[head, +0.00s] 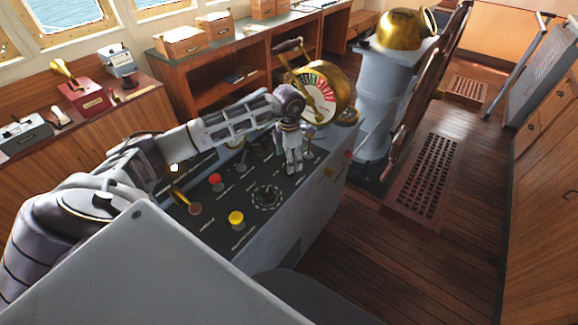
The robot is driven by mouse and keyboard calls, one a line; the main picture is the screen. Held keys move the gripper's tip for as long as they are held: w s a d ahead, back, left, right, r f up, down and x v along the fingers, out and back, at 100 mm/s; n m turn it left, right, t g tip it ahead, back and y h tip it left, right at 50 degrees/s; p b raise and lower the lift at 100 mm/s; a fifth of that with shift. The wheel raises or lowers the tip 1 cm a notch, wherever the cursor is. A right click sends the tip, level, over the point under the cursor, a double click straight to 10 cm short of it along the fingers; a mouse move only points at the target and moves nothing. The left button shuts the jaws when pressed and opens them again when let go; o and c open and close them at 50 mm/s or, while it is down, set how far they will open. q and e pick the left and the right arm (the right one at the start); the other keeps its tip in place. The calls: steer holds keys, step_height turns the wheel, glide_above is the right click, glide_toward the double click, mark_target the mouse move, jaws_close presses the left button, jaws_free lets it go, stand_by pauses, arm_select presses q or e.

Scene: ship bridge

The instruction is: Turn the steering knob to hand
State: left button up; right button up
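The grey console (290,235) has a dark top panel with white markings. A black round knob (266,197) ringed by white marks sits on this panel and looks like the steering knob; its label and setting are too small to read. My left arm reaches over the console from the left. Its gripper (293,170) points down over the panel's right part, to the right of and behind the round knob. Whether its fingers are apart or touch the panel is unclear. My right gripper is not in view.
A red button (215,181), a yellow button (236,218) and a brass lever (181,197) stand on the panel near the round knob. A brass telegraph dial (320,98) rises behind my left gripper. Wooden floor (370,250) lies open to the console's right.

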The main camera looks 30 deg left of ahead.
arm_select(q)
steer(key=shift+f+p, duration=0.4)
steer(key=shift+f, duration=2)
steer(key=shift+c, duration=0.3)
steer(key=c, duration=1)
